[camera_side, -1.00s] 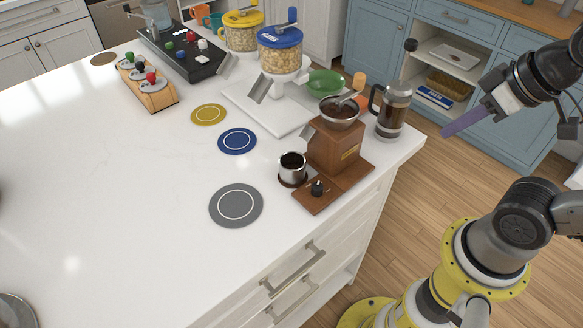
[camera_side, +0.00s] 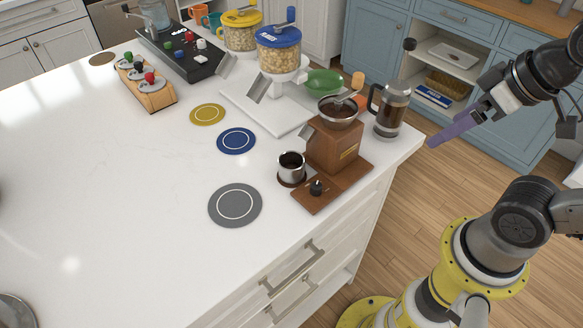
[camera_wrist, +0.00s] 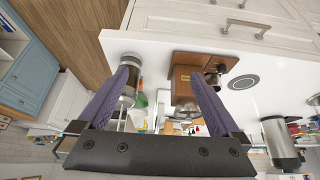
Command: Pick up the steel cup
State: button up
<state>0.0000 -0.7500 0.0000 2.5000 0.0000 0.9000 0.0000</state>
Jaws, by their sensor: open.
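The steel cup (camera_side: 291,166) is a small metal cup with dark contents. It stands upright on a round dark base at the left side of the wooden coffee grinder (camera_side: 334,146), on the white counter. My gripper (camera_side: 432,143) is at the right, beyond the counter's right edge and well away from the cup. Its purple fingers also show in the wrist view (camera_wrist: 165,85), spread apart with nothing between them.
A glass French press (camera_side: 391,110) stands behind the grinder near the counter's right edge. A grey disc (camera_side: 225,216), a blue disc (camera_side: 228,145) and a yellow disc (camera_side: 200,119) lie left of the cup. Jars stand farther back.

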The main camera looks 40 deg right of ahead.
jog(key=w+a+r+n+g, duration=0.1)
jog(key=w+a+r+n, duration=0.1)
jog(key=w+r+n, duration=0.45)
jog(key=n+g, duration=0.5)
jog(key=n, duration=0.9)
send_over(292, 161)
jog(key=s, duration=0.1)
notch_tip(292, 161, down, 4)
jog(key=f, duration=0.3)
jog(key=a+f, duration=0.1)
jog(key=f, duration=0.5)
jog(key=shift+s+a, duration=0.3)
jog(key=shift+f, duration=3.2)
jog(key=c, duration=1.5)
